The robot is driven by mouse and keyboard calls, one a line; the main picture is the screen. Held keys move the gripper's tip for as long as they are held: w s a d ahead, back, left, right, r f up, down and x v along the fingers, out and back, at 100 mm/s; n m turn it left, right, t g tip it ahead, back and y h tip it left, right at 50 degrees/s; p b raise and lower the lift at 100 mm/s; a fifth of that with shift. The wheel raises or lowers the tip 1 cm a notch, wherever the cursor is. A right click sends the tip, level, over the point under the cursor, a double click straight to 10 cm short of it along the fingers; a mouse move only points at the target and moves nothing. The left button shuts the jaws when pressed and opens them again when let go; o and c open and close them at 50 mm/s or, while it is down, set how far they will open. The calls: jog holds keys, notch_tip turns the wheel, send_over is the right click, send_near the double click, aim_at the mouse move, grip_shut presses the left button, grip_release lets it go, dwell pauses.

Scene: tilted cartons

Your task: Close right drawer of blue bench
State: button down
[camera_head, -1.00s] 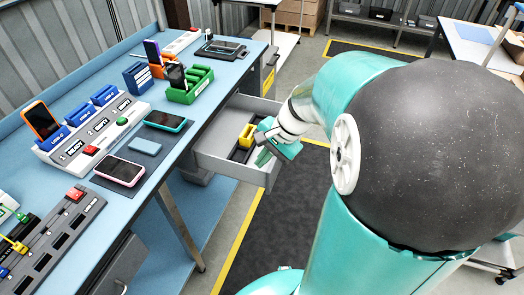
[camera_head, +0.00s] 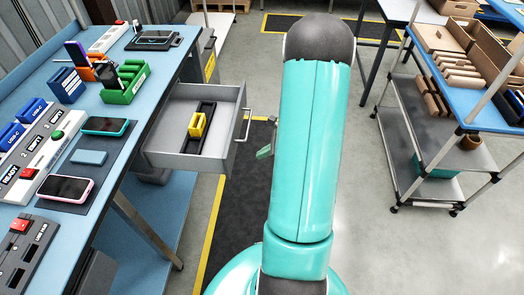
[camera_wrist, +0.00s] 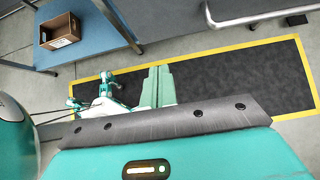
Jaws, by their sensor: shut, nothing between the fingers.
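The blue bench (camera_head: 105,155) runs along the left of the head view. Its grey right drawer (camera_head: 165,160) is pulled out and stands open over the floor. The drawer has a bar handle (camera_head: 246,125) on its front, and a black holder with a yellow piece (camera_head: 197,126) lies inside. My gripper (camera_head: 264,152) is just right of the drawer front, apart from it and partly hidden by my arm. In the wrist view my gripper's pale green fingers (camera_wrist: 158,85) are together and empty, over the dark floor mat.
Phones, a green rack (camera_head: 125,82) and chargers stand on the bench top. A dark mat with yellow edging (camera_head: 238,195) lies below the drawer. A shelf cart (camera_head: 440,160) stands at the right, with clear floor (camera_head: 375,245) before it. The wrist view shows a cardboard box (camera_wrist: 60,30).

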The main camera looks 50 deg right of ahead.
aim_at(231, 163)
jog(key=w+a+f, duration=0.1)
jog(key=w, duration=0.1)
jog(key=w+a+f, duration=0.3)
jog(key=w, duration=0.1)
jog(key=shift+w+a+f, duration=0.1)
jog(key=shift+a+f, duration=0.25)
jog(key=shift+a, duration=0.05)
jog(key=shift+w+a, duration=0.3)
jog(key=shift+w, duration=0.15)
